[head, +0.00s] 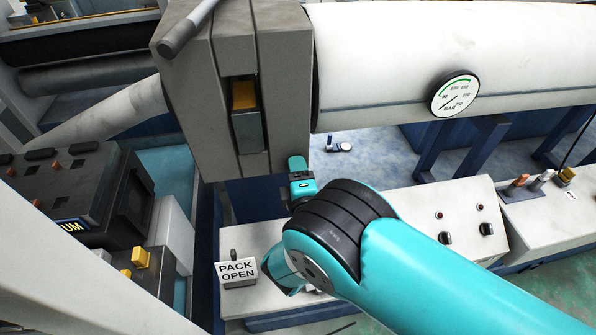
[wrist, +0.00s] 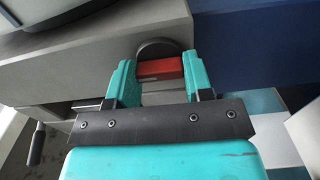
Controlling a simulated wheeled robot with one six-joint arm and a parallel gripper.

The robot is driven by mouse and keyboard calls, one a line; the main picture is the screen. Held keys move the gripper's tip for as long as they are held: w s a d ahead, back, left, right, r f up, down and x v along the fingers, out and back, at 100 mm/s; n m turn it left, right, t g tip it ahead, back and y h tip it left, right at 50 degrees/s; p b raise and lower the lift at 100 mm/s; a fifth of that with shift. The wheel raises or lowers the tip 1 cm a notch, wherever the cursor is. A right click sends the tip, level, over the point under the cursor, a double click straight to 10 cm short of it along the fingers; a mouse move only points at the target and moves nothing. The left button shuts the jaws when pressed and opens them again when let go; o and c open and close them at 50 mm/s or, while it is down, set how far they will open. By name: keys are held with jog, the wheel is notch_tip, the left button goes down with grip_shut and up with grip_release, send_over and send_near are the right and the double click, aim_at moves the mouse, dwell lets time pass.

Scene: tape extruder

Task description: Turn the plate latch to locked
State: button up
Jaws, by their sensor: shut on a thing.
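The plate latch (wrist: 161,69) shows in the wrist view as a red bar in front of a round dark disc on the underside or side of a grey block. The bar lies nearly level across that picture. The two teal fingers of my gripper (wrist: 160,74) stand on either side of it, shut on it. In the head view my gripper (head: 299,173) is at the lower right corner of the grey plate housing (head: 193,118). There my gripper and arm hide the latch, so I cannot read its position from that view.
A small lever with a "PACK OPEN" sign (head: 237,269) stands on the white cabinet below. A white control box (head: 463,220) with knobs is at right. A pressure gauge (head: 454,94) sits on the white barrel. A dark control box (head: 80,195) is at left.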

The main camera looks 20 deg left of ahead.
jog(key=shift+f+m+b, duration=0.1)
jog(key=shift+m+b, duration=0.2)
jog(key=m+b, duration=1.7)
jog(key=b, duration=0.8)
jog(key=shift+w+d+b, duration=0.1)
jog(key=shift+b, duration=0.25)
jog(key=o, duration=0.9)
